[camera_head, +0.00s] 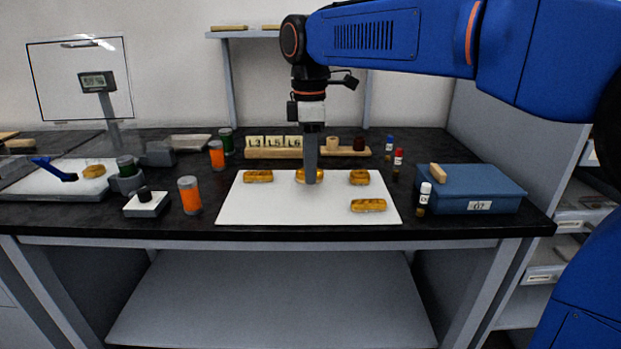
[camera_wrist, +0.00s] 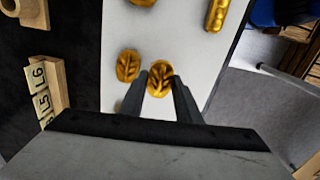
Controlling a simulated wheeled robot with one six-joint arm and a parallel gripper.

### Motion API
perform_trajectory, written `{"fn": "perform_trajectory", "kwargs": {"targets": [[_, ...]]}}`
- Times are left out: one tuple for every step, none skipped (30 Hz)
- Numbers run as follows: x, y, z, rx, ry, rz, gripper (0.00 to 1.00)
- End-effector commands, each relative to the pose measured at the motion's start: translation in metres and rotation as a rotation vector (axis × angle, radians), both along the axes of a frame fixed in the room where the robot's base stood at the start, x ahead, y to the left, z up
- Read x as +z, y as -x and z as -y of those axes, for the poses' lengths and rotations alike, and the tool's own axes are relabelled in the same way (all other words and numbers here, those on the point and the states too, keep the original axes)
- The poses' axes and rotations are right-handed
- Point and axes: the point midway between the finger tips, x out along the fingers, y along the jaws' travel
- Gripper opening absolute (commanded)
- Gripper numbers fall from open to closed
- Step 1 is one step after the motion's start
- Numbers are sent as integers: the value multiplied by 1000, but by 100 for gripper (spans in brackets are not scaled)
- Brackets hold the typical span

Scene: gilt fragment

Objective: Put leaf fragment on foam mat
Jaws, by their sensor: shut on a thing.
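A gold oval fragment with a leaf-vein relief (camera_wrist: 159,78) sits between the fingertips of my gripper (camera_wrist: 160,92) in the wrist view, and the fingers are shut on it. A similar gold leaf-marked piece (camera_wrist: 127,66) lies just beside it, apart. In the head view my gripper (camera_head: 311,181) points straight down over the middle of a white mat (camera_head: 275,208). Gold shows on both sides of the fingers there, and the fingers hide part of it. I cannot tell whether the held fragment touches the mat.
Other gold pieces lie on the mat at left (camera_head: 258,176), right (camera_head: 359,177) and front right (camera_head: 368,205). Orange jars (camera_head: 190,195) stand left of it. A vial (camera_head: 424,199) and a blue box (camera_head: 468,190) stand right. A wooden rack (camera_head: 273,152) is behind.

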Motion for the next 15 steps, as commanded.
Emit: {"fn": "perform_trajectory", "kwargs": {"targets": [[-7,0,0,0,1,-1,9],[-11,1,1,0,1,-3,9],[-17,1,0,0,1,-3,9],[-21,0,0,0,1,-2,9],[-25,1,0,0,1,-2,9],[-29,1,0,0,1,-2,9],[-32,0,0,0,1,-1,9],[-33,0,0,0,0,-1,9],[-34,0,0,0,0,0,9],[-34,0,0,0,0,0,9],[-34,0,0,0,0,0,9],[-34,0,0,0,0,0,9],[-34,0,0,0,0,0,9],[-34,0,0,0,0,0,9],[-34,0,0,0,0,0,9]]}}
